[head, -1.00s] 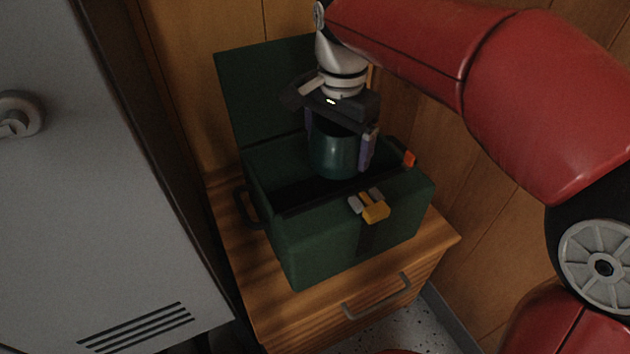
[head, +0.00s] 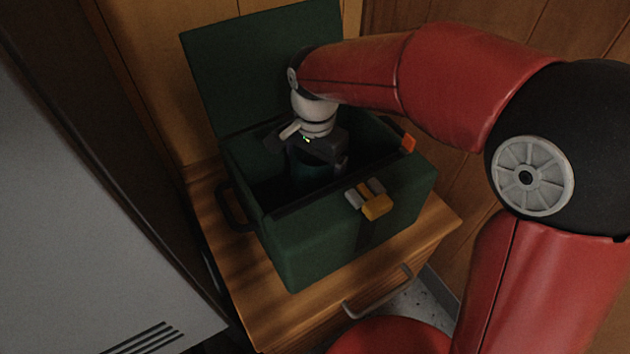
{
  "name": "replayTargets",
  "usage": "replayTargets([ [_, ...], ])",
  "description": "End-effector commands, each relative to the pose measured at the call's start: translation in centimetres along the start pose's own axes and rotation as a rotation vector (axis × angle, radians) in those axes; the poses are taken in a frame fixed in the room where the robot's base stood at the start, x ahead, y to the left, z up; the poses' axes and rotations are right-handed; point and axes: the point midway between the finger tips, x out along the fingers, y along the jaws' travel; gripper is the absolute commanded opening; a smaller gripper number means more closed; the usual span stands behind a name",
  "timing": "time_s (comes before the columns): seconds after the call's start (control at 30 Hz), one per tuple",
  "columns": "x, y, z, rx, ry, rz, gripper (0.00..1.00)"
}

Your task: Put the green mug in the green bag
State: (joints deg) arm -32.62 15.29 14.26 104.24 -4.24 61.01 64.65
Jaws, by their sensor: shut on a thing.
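The green bag (head: 315,246) is a dark green box-shaped bag with its lid standing open at the back. It stands on a wooden cabinet. The green mug (head: 305,171) is inside the bag's opening, mostly hidden by my gripper and the shadow. My gripper (head: 318,164) reaches down into the bag and is shut on the mug. I cannot tell whether the mug touches the bag's floor. A yellow and grey latch (head: 372,203) is on the bag's front rim.
The wooden cabinet (head: 236,284) has a drawer with a grey handle (head: 378,292). A grey metal locker (head: 70,225) stands close on the left. Wood-panelled walls are behind and to the right.

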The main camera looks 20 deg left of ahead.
Motion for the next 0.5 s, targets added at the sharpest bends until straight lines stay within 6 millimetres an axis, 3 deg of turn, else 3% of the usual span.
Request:
replayTargets([
  [0.17,1.2,0.0,0.0,0.000,0.000,0.000,0.57],
  [0.4,4.6,0.0,0.0,-0.001,0.000,0.002,0.57],
  [0.5,4.9,0.0,0.0,-0.001,0.001,-0.001,0.57],
])
